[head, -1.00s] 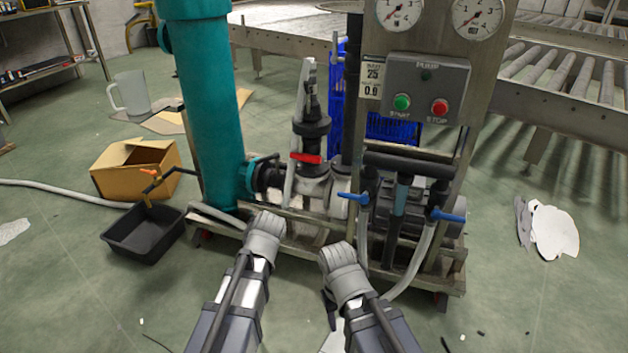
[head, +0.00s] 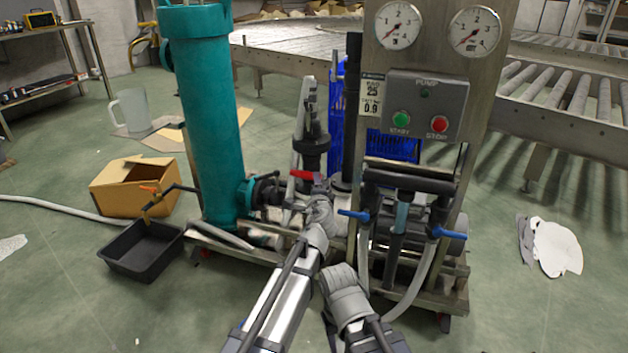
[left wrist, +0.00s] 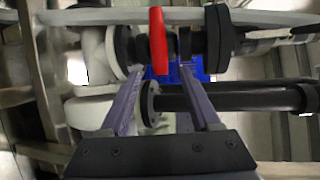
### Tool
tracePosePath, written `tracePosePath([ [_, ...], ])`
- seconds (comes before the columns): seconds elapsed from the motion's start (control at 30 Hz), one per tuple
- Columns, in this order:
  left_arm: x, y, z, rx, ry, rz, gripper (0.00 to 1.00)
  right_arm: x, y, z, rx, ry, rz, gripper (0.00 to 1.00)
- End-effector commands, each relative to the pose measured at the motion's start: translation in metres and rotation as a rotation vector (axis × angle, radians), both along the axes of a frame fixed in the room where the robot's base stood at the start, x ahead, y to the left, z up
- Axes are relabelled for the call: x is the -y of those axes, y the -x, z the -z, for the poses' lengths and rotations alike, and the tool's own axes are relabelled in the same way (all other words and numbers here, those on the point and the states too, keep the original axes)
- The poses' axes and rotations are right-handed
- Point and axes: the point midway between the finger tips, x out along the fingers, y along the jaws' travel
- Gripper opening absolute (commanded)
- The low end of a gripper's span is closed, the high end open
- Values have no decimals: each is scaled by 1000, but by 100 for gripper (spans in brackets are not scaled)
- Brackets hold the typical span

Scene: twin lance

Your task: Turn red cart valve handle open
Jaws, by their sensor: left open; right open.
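The red valve handle (head: 303,174) sits on the pump cart's pipework, below a black fitting, and lies roughly level in the head view. In the left wrist view the red handle (left wrist: 158,40) stands upright in the picture, in front of a black valve body (left wrist: 205,40). My left gripper (left wrist: 161,74) is open, its two fingers pointing toward the handle with one on each side of its lower end. I cannot tell whether they touch it. In the head view my left gripper (head: 322,213) is just below the handle. My right gripper (head: 345,288) is open and empty, low in front of the cart.
A teal column (head: 210,120) stands left of the valve. Two blue handles, left (head: 354,214) and right (head: 449,233), sit on pipes to the right. A control box (head: 426,104) and gauges are above. A black tray (head: 143,250) and cardboard box (head: 136,186) lie left.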

Motion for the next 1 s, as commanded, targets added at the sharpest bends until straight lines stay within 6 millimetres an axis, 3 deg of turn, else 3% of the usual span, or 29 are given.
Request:
tracePosePath([
  [0.4,-5,-61,12,-1,2,-2,63,0,0,12,0,0,0,50],
  [0.7,-6,-64,12,-1,3,-2,63,0,0,12,0,0,0,50],
  [1.0,-6,-64,12,-1,2,-1,32,0,0,12,0,0,0,50],
])
